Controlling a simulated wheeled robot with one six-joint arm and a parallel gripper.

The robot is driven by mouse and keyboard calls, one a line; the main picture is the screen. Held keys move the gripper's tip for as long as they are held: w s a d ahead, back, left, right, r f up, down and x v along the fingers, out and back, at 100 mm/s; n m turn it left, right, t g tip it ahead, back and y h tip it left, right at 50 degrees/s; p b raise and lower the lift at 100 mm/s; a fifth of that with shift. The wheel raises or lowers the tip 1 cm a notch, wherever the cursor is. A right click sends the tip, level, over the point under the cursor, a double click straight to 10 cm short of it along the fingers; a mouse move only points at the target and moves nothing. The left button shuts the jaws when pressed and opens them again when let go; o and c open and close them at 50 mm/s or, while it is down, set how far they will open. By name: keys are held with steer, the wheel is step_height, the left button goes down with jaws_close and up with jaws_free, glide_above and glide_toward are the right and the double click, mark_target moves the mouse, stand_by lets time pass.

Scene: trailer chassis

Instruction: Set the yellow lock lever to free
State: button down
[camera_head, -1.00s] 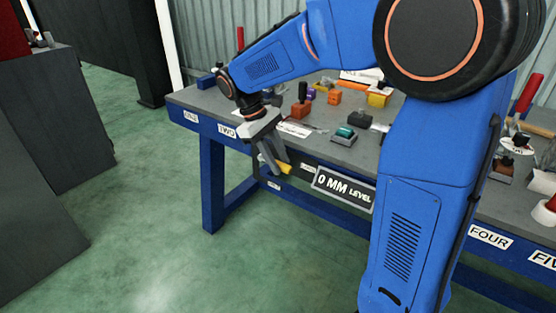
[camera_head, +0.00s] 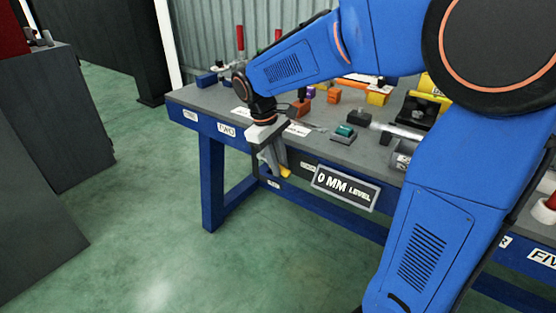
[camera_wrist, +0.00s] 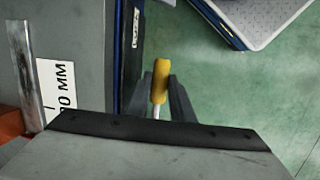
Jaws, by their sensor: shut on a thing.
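The yellow lock lever (camera_wrist: 160,80) has a yellow grip on a pale rod. In the wrist view it stands between the two fingers of my gripper (camera_wrist: 168,100), which is shut on it. In the head view the lever's yellow end (camera_head: 285,172) shows just below and right of the fingers of my gripper (camera_head: 271,160), in front of the bench's front edge. The lever's pivot and any free or locked marking are hidden or too small to read.
A "0 MM LEVEL" sign (camera_head: 346,188) hangs just right of the lever. The grey bench top (camera_head: 205,97) holds several items, including a teal-topped block (camera_head: 344,133). Open green floor (camera_head: 120,220) lies in front and left.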

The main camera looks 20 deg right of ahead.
step_height(320, 180, down, 2)
steer(key=t+y, duration=0.2)
steer(key=shift+t, duration=0.4)
steer(key=shift+w+a+f+t+y, duration=0.15)
steer(key=shift+w+f+t+y, duration=0.1)
steer(key=shift+f+t+y, duration=0.7)
steer(key=c, duration=1.8)
jaws_free()
steer(key=shift+r, duration=0.15)
steer(key=v, duration=1.7)
steer(key=shift+s+a, duration=0.15)
steer(key=shift+s, duration=0.2)
